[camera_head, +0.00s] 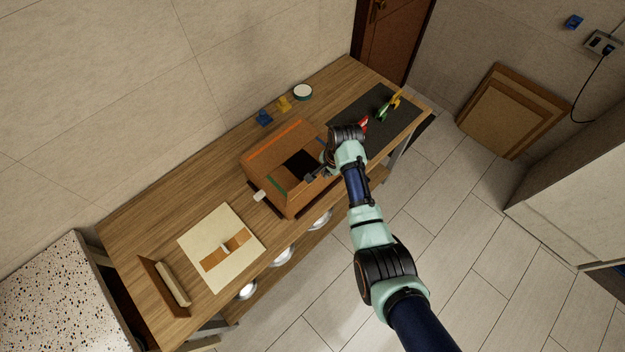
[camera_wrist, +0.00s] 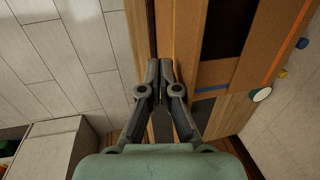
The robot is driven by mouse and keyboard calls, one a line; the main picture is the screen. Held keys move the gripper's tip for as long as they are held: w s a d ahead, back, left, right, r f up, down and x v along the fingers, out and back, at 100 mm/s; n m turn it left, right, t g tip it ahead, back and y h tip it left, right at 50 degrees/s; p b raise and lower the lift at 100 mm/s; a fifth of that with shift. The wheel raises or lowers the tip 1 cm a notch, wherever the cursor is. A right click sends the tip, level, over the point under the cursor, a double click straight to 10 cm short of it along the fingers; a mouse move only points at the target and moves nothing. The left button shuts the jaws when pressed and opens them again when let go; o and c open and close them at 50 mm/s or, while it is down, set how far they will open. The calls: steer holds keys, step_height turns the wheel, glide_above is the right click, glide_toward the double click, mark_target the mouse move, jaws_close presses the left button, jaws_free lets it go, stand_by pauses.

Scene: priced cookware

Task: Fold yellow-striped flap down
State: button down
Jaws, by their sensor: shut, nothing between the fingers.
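An open brown cardboard box (camera_head: 291,202) stands on the wooden bench with a dark opening in its top. An orange-striped flap (camera_head: 272,140) lies along its far side and a green stripe (camera_head: 277,186) shows at its left. In the wrist view, a thin yellow stripe (camera_wrist: 174,32) runs along a brown flap (camera_wrist: 188,42) beside the dark opening. My gripper (camera_wrist: 161,65) is shut and empty at the flap's outer side, its tips close to the yellow stripe; contact cannot be told. In the head view my gripper (camera_head: 313,177) is at the box's near right side, and the arm hides part of it.
Blue (camera_head: 264,118) and yellow (camera_head: 284,103) pieces and a round tin (camera_head: 302,92) stand behind the box. Red and green tools lie on a dark mat (camera_head: 371,103) at right.

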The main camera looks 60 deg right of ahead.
steer(key=shift+w+d+r, duration=0.1)
steer(key=shift+w+r, duration=0.05)
steer(key=shift+w, duration=0.3)
steer(key=shift+w+d+r, duration=0.1)
steer(key=shift+w+r, duration=0.05)
steer(key=shift+w, duration=0.25)
steer(key=w+b, duration=0.2)
steer(key=shift+d+f+b, duration=0.2)
steer(key=shift+d+b, duration=0.1)
steer(key=shift+b, duration=0.1)
steer(key=shift+w+d+r+b, duration=0.1)
steer(key=shift+w+r+b, duration=0.2)
steer(key=shift+w, duration=0.2)
